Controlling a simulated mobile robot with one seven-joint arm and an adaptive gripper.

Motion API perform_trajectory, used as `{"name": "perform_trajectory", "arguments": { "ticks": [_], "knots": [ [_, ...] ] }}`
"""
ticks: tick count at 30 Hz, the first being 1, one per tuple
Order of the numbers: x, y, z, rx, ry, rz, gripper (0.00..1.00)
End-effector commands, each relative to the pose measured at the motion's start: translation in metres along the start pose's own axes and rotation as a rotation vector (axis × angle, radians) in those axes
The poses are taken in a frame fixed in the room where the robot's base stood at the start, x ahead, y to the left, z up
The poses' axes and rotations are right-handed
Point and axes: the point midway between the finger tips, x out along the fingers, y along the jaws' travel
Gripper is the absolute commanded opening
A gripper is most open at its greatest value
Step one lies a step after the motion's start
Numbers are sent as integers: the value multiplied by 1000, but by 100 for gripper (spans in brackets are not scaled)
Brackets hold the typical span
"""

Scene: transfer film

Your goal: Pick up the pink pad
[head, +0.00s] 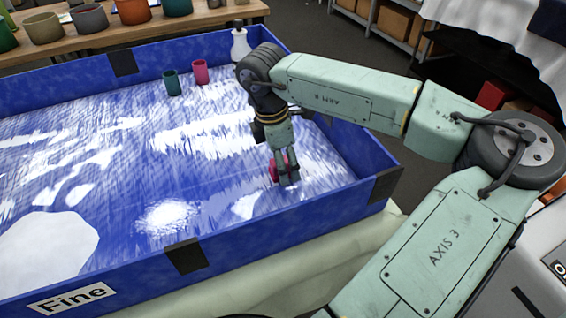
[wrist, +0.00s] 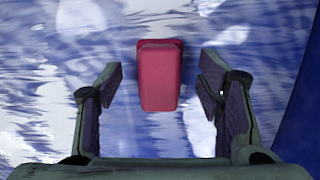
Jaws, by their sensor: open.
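The pink pad (wrist: 160,78) is a small reddish-pink block with rounded edges. In the wrist view it lies on the blue and white floor of the tray, ahead of and between the two fingers. My gripper (wrist: 160,85) is open, with a gap on each side of the pad. In the head view my gripper (head: 287,178) points down near the tray's front right corner. It hides much of the pad there, and only a pink part (head: 273,171) shows at its left.
The blue tray wall (head: 330,207) with black corner patches stands close to my gripper. A teal cup (head: 171,83), a pink cup (head: 200,72) and a white bottle (head: 240,45) stand at the back. Several pots line a wooden table (head: 130,35) behind. The tray's left side is open.

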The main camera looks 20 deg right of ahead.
Motion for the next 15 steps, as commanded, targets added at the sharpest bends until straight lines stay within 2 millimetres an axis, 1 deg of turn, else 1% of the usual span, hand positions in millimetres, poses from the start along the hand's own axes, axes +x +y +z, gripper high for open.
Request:
{"name": "perform_trajectory", "arguments": {
  "ticks": [3,9,15],
  "knots": [
    [7,0,-1,-1,1,1,61],
    [8,0,-1,-1,0,1,61],
    [8,0,-1,-1,1,1,48]
  ]
}}
